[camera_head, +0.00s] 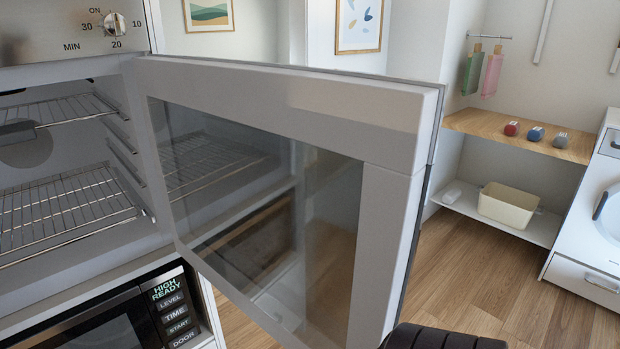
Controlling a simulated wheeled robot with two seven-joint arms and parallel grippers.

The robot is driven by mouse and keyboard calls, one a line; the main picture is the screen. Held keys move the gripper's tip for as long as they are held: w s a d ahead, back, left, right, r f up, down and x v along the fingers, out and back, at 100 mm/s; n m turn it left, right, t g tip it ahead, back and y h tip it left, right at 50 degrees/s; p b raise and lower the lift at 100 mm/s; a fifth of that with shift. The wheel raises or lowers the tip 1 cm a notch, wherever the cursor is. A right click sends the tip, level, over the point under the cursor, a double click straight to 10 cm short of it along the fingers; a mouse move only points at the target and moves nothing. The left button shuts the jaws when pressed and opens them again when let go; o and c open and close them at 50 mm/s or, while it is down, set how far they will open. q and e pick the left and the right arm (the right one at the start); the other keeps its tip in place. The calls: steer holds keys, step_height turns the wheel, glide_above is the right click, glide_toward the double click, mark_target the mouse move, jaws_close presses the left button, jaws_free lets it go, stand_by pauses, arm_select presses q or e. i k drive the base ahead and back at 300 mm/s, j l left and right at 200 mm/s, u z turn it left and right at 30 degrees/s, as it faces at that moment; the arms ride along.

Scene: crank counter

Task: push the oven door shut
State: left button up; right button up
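The oven door (385,255) stands wide open, swung out to the right of the oven cavity (70,185). It has a pale frame and a large see-through glass pane (250,200). Its free edge faces me near the middle of the view. A black ribbed part, which looks like my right gripper (440,338), shows at the bottom edge, just right of the door's lower free corner. Most of it is cut off, so I cannot tell its opening or whether it touches the door. My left gripper is not in view.
Wire racks (65,205) are inside the oven. A control knob (114,24) is above, and a microwave (110,315) is below. At the right are a wooden shelf (480,128), a cream bin (508,205) and a white appliance (590,230). The wood floor (510,275) there is clear.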

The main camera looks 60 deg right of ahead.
mark_target(300, 192)
steer(key=k+l, duration=0.1)
steer(key=l, duration=0.4)
steer(key=k+l, duration=0.1)
steer(key=l, duration=0.35)
steer(key=k+l, duration=0.1)
steer(key=l, duration=0.4)
steer(key=k+l, duration=0.1)
steer(key=l, duration=0.4)
